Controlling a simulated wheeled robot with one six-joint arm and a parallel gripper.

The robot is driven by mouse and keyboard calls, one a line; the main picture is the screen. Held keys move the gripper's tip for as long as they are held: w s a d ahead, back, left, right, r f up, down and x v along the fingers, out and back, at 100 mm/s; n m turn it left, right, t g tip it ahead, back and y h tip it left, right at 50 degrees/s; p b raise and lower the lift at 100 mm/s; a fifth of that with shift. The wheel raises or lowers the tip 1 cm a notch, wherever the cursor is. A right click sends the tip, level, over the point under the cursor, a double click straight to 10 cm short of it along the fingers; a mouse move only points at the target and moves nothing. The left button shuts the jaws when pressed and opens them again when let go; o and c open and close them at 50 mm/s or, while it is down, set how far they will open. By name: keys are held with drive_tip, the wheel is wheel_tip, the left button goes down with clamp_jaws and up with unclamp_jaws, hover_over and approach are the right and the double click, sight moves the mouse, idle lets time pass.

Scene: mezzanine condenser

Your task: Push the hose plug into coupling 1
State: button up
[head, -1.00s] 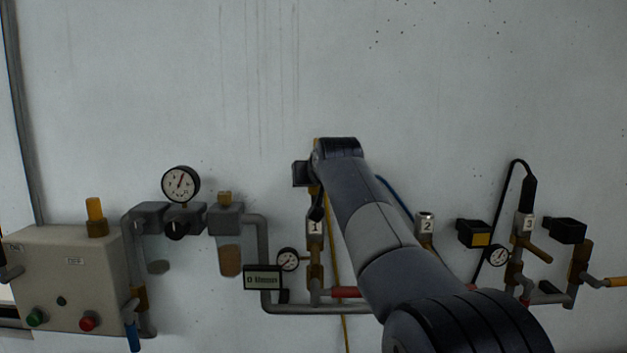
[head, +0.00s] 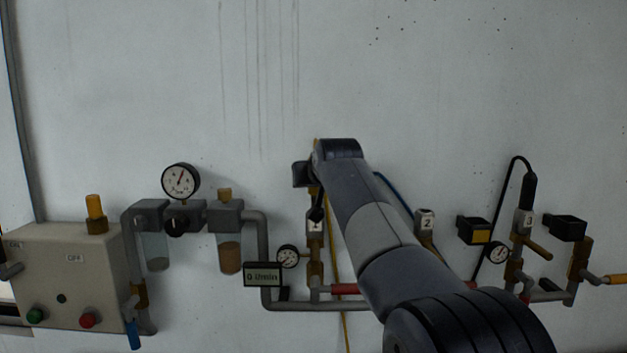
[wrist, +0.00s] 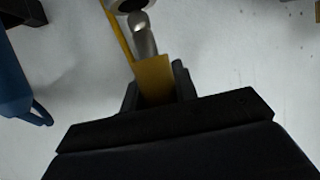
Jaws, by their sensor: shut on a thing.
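In the wrist view, my gripper (wrist: 157,92) is shut on the hose plug (wrist: 153,74), a brass-yellow body with a silver nose. The nose points to the top of the picture, at a round pale fitting with a dark opening (wrist: 128,5), cut off by the edge. I cannot tell whether they touch. In the head view, coupling 1 (head: 315,228) stands on a brass pipe, its label partly covered. A dark part at the end of my arm is just above it. The plug is not clear in the head view.
A gauge (head: 288,257) and a display reading 0 l/min (head: 262,275) stand left of coupling 1. Coupling 2 (head: 425,220) and coupling 3 (head: 523,224) are to the right. A yellow line (head: 335,250) hangs beside coupling 1. A blue object (wrist: 14,85) is at left in the wrist view.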

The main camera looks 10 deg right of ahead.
sight(316, 195)
drive_tip(key=shift+f+b, duration=1.45)
drive_tip(key=shift+f, duration=0.45)
drive_tip(key=o, duration=1.1)
drive_tip(key=shift+s, duration=0.1)
drive_tip(key=b+v, duration=0.2)
drive_tip(key=v, duration=0.8)
drive_tip(key=shift+s+r+b, duration=0.2)
drive_tip(key=shift+s+b, duration=0.1)
drive_tip(key=shift+w, duration=0.1)
